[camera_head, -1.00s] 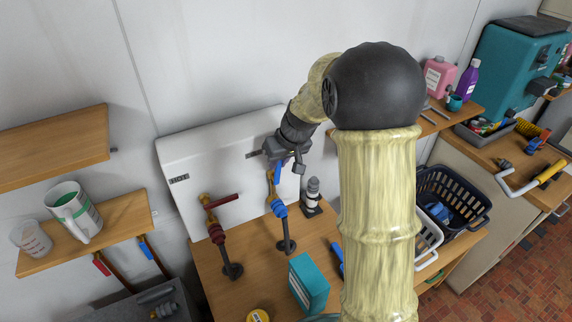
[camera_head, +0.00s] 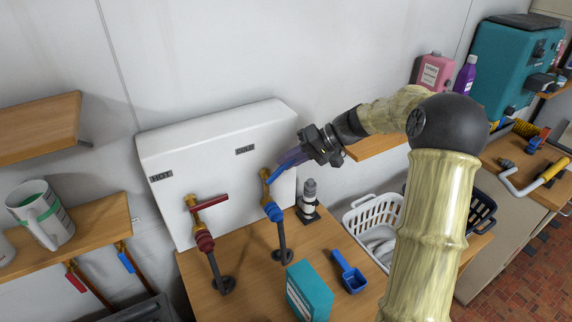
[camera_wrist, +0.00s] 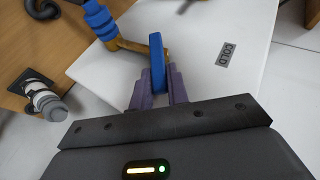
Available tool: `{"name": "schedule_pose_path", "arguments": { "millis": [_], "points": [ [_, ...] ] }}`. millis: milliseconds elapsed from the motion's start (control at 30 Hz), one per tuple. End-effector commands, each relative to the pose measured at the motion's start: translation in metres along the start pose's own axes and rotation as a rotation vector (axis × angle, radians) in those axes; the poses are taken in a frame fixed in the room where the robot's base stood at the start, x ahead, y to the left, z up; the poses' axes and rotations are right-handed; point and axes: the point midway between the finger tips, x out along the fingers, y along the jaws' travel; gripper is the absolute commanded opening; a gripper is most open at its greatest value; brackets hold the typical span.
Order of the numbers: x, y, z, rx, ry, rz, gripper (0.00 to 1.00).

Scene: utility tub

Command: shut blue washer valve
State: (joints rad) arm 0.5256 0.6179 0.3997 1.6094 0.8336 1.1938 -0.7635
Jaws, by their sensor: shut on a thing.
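The blue washer valve (camera_head: 266,174) is a brass tap under the COLD label, with a blue collar and a dark pipe below it. Its blue lever (camera_head: 279,171) points up and right in the head view, toward my gripper (camera_head: 288,160). In the wrist view the blue lever (camera_wrist: 157,62) stands between the two purple fingers of my gripper (camera_wrist: 158,88), which are shut on it. The fingers hide part of the lever. The blue collar (camera_wrist: 99,20) shows at the upper left there.
The red-handled HOT valve (camera_head: 207,200) stands left of the blue one on the white panel (camera_head: 215,145). A black-and-white bottle-like item (camera_head: 309,195), a teal box (camera_head: 308,291) and a blue scoop (camera_head: 348,272) stand close by on the wooden top. A white basket (camera_head: 371,222) is to the right.

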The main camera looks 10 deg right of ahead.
Motion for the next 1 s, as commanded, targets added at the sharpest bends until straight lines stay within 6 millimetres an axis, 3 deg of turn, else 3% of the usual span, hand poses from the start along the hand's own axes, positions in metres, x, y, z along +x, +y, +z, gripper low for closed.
{"name": "schedule_pose_path", "arguments": {
  "millis": [100, 600, 1000],
  "points": [
    [0.001, 0.014, 0.000, 0.048, 0.005, -0.105, 0.00],
    [0.010, 0.041, 0.004, 0.206, 0.004, -0.492, 0.00],
    [0.013, 0.045, 0.006, 0.252, 0.002, -0.601, 0.00]
  ]
}}
